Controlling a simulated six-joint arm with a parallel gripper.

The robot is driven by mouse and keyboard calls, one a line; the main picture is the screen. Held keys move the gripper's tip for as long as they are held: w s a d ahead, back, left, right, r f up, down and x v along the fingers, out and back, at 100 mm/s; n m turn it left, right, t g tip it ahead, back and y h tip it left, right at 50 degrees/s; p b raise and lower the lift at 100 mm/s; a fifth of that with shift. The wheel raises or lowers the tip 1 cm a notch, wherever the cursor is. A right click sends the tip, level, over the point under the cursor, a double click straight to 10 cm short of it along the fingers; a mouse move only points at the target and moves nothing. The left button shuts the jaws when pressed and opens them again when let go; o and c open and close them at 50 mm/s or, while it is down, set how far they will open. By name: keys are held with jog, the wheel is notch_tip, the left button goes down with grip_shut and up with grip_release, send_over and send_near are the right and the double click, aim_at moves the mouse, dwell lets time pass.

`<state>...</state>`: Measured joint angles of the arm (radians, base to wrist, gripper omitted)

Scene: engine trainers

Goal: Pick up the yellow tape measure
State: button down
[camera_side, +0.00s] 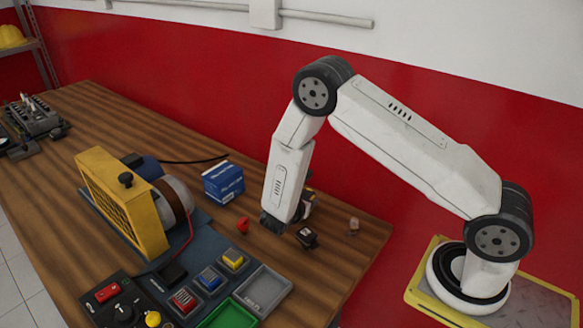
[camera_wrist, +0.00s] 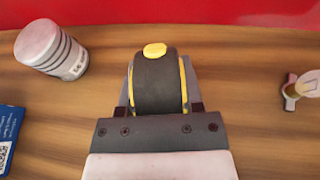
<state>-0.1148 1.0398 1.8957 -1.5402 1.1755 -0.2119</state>
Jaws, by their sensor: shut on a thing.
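The tape measure (camera_wrist: 158,88) is in the middle of the wrist view, a rounded black body with yellow edges and a yellow button on top. My gripper (camera_wrist: 160,100) is shut on it, with a grey finger on each side of the body. In the side view the dark end of my gripper (camera_side: 272,222) is low over the wooden bench, near its back edge.
A blue box (camera_side: 223,182) and a small red item (camera_side: 243,225) are left of my gripper. A small dark item (camera_side: 306,237) lies right. The wrist view shows a striped canister (camera_wrist: 50,48) and a small fitting (camera_wrist: 298,90). A yellow-framed machine (camera_side: 120,205) stands farther left.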

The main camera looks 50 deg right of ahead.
jog(key=shift+r, duration=0.45)
jog(key=s+a+r, duration=0.3)
jog(key=s+r, duration=0.8)
jog(key=s, duration=0.2)
jog(key=shift+s, duration=0.35)
jog(key=shift+r, duration=0.1)
jog(key=shift+w, duration=0.15)
